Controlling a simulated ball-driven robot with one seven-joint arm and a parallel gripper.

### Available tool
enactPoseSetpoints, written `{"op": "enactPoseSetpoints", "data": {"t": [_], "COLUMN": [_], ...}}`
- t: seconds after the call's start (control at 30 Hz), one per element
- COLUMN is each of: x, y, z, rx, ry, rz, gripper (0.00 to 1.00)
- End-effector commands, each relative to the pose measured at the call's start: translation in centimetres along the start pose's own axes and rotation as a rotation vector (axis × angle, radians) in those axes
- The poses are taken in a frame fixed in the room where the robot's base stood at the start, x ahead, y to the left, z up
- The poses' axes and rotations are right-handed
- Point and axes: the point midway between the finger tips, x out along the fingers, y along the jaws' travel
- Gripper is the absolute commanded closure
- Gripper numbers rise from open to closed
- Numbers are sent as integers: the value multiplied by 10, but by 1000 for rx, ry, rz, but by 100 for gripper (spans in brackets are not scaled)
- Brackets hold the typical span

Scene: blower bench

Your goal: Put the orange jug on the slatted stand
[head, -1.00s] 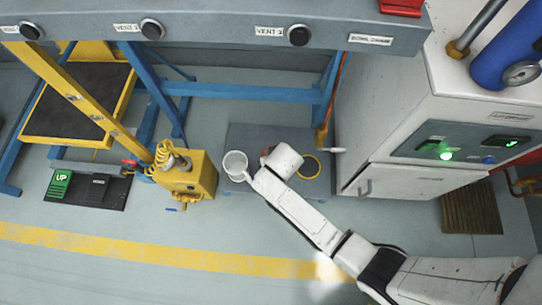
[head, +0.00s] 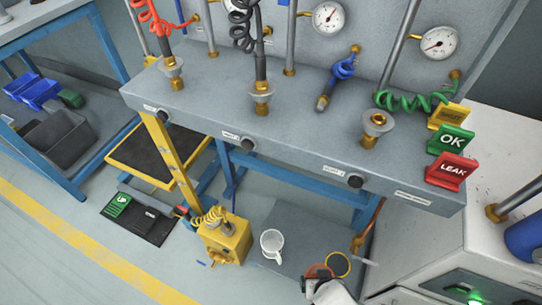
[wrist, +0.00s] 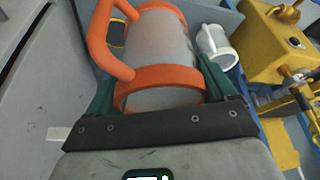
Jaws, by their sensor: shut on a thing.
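The orange jug, with a grey body and orange rims and handle, fills the middle of the wrist view (wrist: 160,45). My gripper (wrist: 160,82) is shut on it, with a green finger on each side of the body. In the head view the jug's orange rim (head: 318,271) shows at the bottom edge beside my white wrist, which hides most of it. I cannot tell whether the jug is clear of the grey floor plate (head: 300,222). The slatted stand is not in view now.
A white jug (head: 271,244) stands left of the orange jug. A yellow ring (head: 338,264) lies to its right. A yellow pump unit (head: 225,240) stands farther left. The bench (head: 300,150) overhangs behind, and a white cabinet (head: 450,285) stands at right.

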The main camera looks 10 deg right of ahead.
Motion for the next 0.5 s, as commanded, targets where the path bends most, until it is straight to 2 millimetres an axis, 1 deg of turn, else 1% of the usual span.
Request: {"op": "enactPoseSetpoints", "data": {"t": [0.03, 0.5], "x": [-18, -111], "y": [0, 0], "z": [-8, -47], "rx": [0, 0], "ry": [1, 0], "rz": [0, 0], "gripper": [49, 49]}}
